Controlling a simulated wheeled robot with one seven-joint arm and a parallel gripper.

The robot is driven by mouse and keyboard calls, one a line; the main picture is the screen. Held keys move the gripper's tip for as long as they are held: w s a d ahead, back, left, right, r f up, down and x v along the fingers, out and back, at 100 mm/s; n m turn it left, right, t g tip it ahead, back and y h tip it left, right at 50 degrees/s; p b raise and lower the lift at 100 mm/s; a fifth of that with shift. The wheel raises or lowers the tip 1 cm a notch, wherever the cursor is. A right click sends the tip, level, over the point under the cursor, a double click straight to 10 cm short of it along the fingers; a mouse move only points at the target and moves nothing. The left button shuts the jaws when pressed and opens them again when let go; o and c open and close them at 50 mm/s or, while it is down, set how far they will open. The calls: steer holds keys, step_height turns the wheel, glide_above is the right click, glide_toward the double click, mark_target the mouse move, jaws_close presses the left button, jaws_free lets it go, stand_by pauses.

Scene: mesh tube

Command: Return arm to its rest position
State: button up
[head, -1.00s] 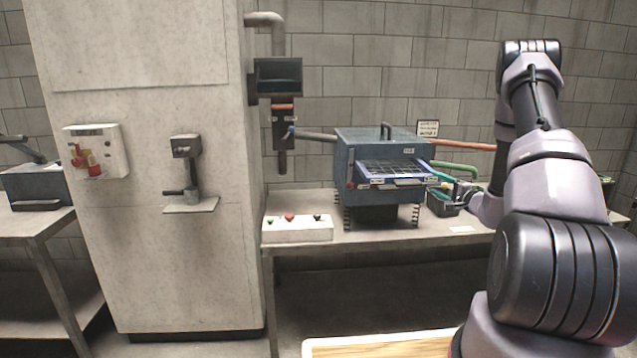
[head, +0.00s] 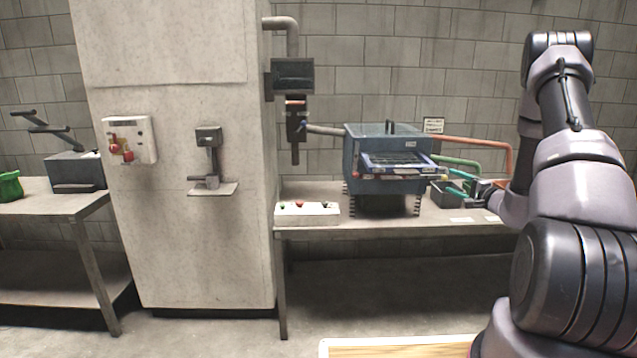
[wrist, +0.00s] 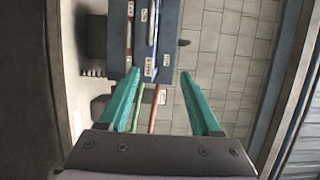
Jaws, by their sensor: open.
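My arm (head: 580,190) rises on the right of the head view and bends back down toward the table. My gripper (head: 462,183) is at the right of the blue machine, above the dark bin, with teal fingers. In the wrist view my gripper (wrist: 158,75) shows two teal fingers spread apart with nothing held between them. The blue machine (head: 370,155) with a tray in its front slot stands on the table. In the wrist view the machine (wrist: 168,45) appears sideways beyond the fingertips, and I cannot tell the exact gap.
A table (head: 375,228) carries the machine, a white button box (head: 307,213) and a dark bin (head: 440,194). A concrete pillar (head: 170,240) stands left of it. A second table (head: 60,207) holds a lever press (head: 72,170) and a green object (head: 10,185). Open floor lies in front.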

steer(key=s+a+r+n+g+y, duration=0.2)
steer(key=s+a+r+g+y, duration=0.1)
steer(key=a+r, duration=0.4)
steer(key=s+a+r+n+g+y, duration=0.3)
steer(key=a+r, duration=0.3)
steer(key=a, duration=0.1)
steer(key=s+a+r+n+g, duration=0.3)
steer(key=s+a+r+g, duration=0.2)
steer(key=s+a+r, duration=0.4)
steer(key=s+a+r+n+g+h, duration=0.15)
steer(key=s+h, duration=0.35)
steer(key=s, duration=0.9)
steer(key=s+d+r+t+h, duration=0.2)
steer(key=s+d+h, duration=0.3)
steer(key=s, duration=0.5)
steer(key=shift+s+r+t, duration=0.2)
steer(key=shift+r+t, duration=0.2)
steer(key=shift+t, duration=0.05)
